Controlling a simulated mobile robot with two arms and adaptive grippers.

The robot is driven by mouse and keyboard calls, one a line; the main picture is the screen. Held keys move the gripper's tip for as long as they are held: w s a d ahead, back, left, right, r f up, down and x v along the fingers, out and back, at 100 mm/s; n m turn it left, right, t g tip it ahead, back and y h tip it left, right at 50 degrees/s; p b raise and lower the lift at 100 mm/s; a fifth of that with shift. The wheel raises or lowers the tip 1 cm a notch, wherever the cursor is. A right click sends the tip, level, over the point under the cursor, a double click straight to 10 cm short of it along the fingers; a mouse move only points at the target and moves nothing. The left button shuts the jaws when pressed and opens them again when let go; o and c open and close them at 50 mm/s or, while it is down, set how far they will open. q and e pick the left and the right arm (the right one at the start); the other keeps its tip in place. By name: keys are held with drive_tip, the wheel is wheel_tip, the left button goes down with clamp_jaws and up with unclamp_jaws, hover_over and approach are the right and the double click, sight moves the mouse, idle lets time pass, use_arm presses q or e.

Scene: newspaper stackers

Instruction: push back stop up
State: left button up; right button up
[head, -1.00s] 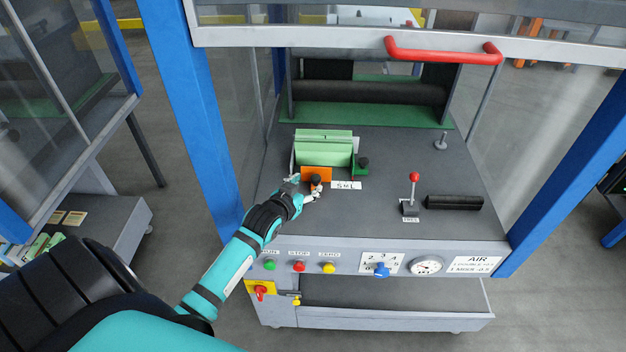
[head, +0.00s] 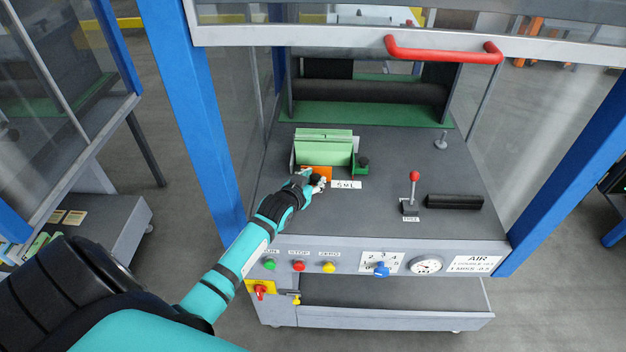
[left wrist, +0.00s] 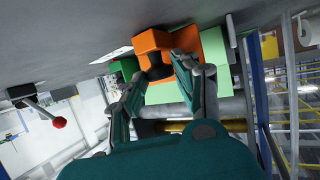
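An orange stop piece (head: 318,171) with a dark knob sits in front of light green upright plates (head: 324,150) on the machine's grey deck. A label with S, M and L (head: 346,184) lies to its right. My left gripper (head: 318,184) is at the front of the orange piece and partly hides it. In the left wrist view the orange piece (left wrist: 153,40) and its dark knob (left wrist: 160,73) show ahead of my left gripper (left wrist: 160,72). The fingers are apart, one on either side of the knob; contact is unclear. My right gripper is out of view.
A dark green block with a black knob (head: 362,161) stands just right of the plates. A red-knobbed lever (head: 413,180) and black bar (head: 455,202) are further right. A raised guard with a red handle (head: 443,53) hangs above. Blue posts (head: 197,110) flank the opening.

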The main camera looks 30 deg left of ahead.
sight(313, 168)
use_arm(q)
clamp_jaws()
drive_tip(key=w+a+b, duration=0.1)
drive_tip(key=w, duration=0.1)
drive_tip(key=w+a+b, duration=0.1)
drive_tip(key=shift+w+a, duration=0.15)
drive_tip(key=shift+w, duration=0.2)
drive_tip(key=shift+w+a, duration=0.15)
drive_tip(key=shift+w, duration=0.2)
drive_tip(key=shift+s, duration=0.1)
drive_tip(key=o, duration=0.8)
unclamp_jaws()
drive_tip(key=shift+s, duration=0.1)
drive_tip(key=v, duration=1.2)
